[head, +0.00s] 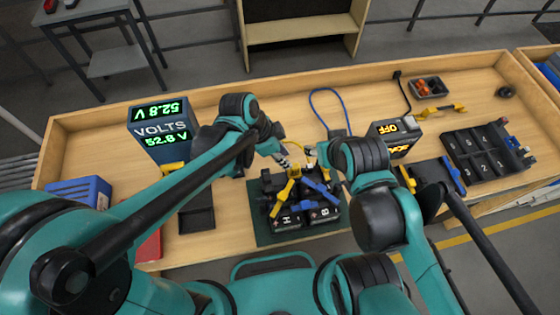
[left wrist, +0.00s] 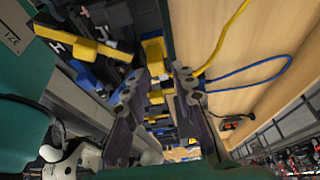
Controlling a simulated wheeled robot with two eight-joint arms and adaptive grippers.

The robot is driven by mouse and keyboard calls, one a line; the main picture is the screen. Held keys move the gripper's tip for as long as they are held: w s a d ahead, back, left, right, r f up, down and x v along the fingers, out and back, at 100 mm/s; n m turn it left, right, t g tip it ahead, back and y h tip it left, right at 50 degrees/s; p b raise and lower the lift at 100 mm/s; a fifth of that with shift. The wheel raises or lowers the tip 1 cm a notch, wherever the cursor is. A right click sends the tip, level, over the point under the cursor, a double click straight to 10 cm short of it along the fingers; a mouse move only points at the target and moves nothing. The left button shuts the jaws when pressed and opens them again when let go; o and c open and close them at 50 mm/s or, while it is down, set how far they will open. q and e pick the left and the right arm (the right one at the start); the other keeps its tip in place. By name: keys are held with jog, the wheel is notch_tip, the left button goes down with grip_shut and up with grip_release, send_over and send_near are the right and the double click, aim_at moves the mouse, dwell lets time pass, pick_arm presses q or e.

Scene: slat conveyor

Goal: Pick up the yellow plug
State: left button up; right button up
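The yellow plug (head: 295,170) is at the far edge of the black module with H and B markings. In the left wrist view, yellow parts that look like the plug (left wrist: 158,87) show between my fingers, and a yellow cable runs out behind the right finger. My left gripper (head: 285,160) is open, its fingertips close around or just above the plug; contact cannot be told. My left gripper also shows in the left wrist view (left wrist: 163,73). My right gripper (head: 312,156) is at the module's far right, partly hidden by its own arm; its fingers are unclear.
The module sits on a dark green mat (head: 263,232). A blue cable (head: 313,99) loops behind. A voltmeter box (head: 161,133) reading 52.8 V stands left; a grey device (head: 393,138) showing OFF stands right. A black numbered tray (head: 480,168) lies farther right.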

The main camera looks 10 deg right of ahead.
aim_at(295, 166)
pick_arm(q)
jog(key=shift+s+d+f, duration=0.35)
jog(key=shift+d+f, duration=0.1)
jog(key=shift+d, duration=0.15)
jog(key=shift+s+d+f, duration=0.3)
jog(key=shift+d+f, duration=0.15)
jog(key=shift+d, duration=0.1)
jog(key=f, duration=0.1)
jog(key=f+b, duration=0.1)
jog(key=f, duration=0.1)
jog(key=d+f, duration=0.1)
jog(key=shift+w+f, duration=0.15)
jog(key=shift+w, duration=0.25)
jog(key=shift+s+d+f, duration=0.1)
jog(key=shift+s+d, duration=0.05)
jog(key=shift+d, duration=0.1)
jog(key=shift+a, duration=0.2)
jog(key=c, duration=0.4)
jog(key=shift+d, duration=0.1)
grip_shut()
